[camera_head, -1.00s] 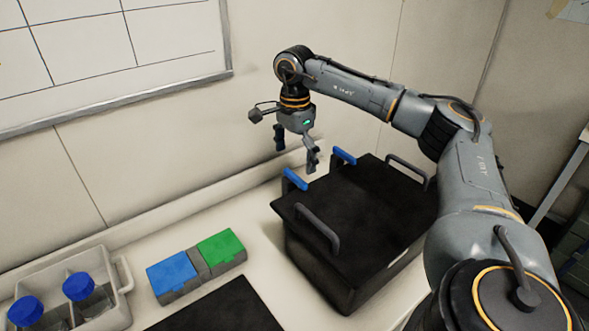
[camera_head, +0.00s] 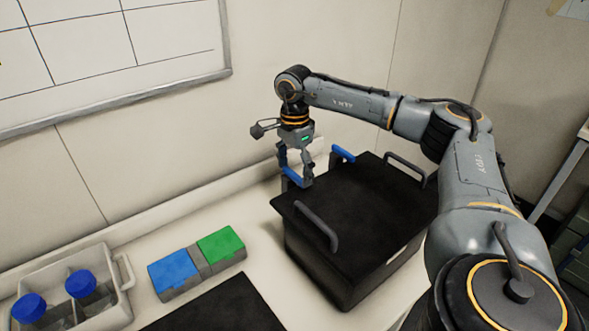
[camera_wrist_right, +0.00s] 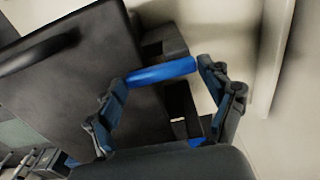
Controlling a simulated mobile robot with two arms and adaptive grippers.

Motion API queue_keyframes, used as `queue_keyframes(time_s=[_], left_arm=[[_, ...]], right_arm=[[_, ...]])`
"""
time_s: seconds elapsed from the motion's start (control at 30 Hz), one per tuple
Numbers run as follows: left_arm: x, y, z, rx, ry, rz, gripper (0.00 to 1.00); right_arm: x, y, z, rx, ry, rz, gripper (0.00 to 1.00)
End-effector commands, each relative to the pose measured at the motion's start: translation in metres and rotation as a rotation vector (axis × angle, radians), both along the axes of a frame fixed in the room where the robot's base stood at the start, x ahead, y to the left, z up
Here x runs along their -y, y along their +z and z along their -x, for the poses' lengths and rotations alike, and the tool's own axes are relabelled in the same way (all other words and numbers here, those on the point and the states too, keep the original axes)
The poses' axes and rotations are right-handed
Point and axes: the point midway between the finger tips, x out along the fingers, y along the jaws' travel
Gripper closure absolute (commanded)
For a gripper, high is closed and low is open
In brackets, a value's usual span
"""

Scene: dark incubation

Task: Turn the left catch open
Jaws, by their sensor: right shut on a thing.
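The black box (camera_head: 365,210) stands on the bench with its lid on. The left catch (camera_head: 291,176), a blue bar, is at the box's back edge, near the left handle. My right gripper (camera_head: 295,175) is down at this catch, with a finger at each end of it. In the right wrist view the blue left catch (camera_wrist_right: 162,73) spans between the fingertips, and the gripper is shut on it. The other blue catch (camera_head: 343,153) is further right on the same edge. My left gripper is not in view.
Two dark handles stand on the lid, the left one (camera_head: 316,226) close to my gripper and the right one (camera_head: 405,170) further off. A blue and green case (camera_head: 198,262) and a tray with blue-capped bottles (camera_head: 126,275) lie left. The wall is close behind.

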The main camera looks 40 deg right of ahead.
Motion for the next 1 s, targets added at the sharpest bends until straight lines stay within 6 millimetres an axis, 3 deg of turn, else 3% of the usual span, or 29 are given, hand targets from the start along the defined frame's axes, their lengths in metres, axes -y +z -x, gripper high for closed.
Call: queue_keyframes(time_s=[0.37,1.0], left_arm=[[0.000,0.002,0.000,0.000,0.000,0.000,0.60],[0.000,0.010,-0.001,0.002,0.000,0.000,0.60]], right_arm=[[-0.003,-0.001,0.001,-0.007,-0.093,0.000,0.51],[-0.015,-0.002,-0.005,-0.008,-0.657,-0.001,0.51]])
